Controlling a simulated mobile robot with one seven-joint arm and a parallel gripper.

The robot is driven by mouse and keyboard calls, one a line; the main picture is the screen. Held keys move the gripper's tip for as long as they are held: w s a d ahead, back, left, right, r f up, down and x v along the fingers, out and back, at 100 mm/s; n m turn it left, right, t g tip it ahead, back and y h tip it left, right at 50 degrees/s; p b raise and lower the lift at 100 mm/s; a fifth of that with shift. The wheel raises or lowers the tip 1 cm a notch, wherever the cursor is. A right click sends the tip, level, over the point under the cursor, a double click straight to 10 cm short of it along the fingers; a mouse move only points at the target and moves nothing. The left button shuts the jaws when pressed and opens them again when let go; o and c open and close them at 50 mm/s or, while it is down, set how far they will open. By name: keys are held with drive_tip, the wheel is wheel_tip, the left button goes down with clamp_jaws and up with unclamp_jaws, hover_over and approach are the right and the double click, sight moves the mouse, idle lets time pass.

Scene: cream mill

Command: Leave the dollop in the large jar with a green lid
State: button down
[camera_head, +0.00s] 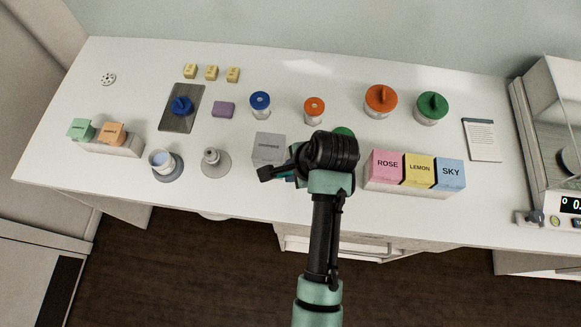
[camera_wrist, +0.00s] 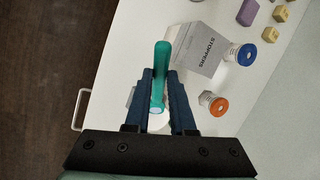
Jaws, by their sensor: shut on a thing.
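The large jar with a green lid (camera_head: 432,107) stands at the back right in the head view, its lid on. My gripper (camera_wrist: 161,75) is shut on a slim teal-green tool (camera_wrist: 162,55), which stands out past the fingertips in the wrist view. A pale patch shows at the tool's near end between the fingers. I cannot tell whether it is the dollop. In the head view my gripper (camera_head: 280,172) is by the front edge of the table, left of and nearer than the large jar, and my wrist hides most of the tool.
A grey stoppers box (camera_head: 269,147) is close beside my gripper. Rose, lemon and sky boxes (camera_head: 419,171) stand to the right. Blue-lidded (camera_head: 260,103) and orange-lidded (camera_head: 313,110) small jars and a large orange-lidded jar (camera_head: 380,101) stand behind. A green round top (camera_head: 343,131) is partly hidden by my wrist.

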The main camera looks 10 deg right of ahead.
drive_tip(key=shift+s+a+f+p, duration=0.15)
drive_tip(key=shift+a+p, duration=0.15)
drive_tip(key=shift+p, duration=0.2)
idle(0.6)
drive_tip(key=shift+r+p, duration=3.1)
drive_tip(key=shift+p, duration=0.25)
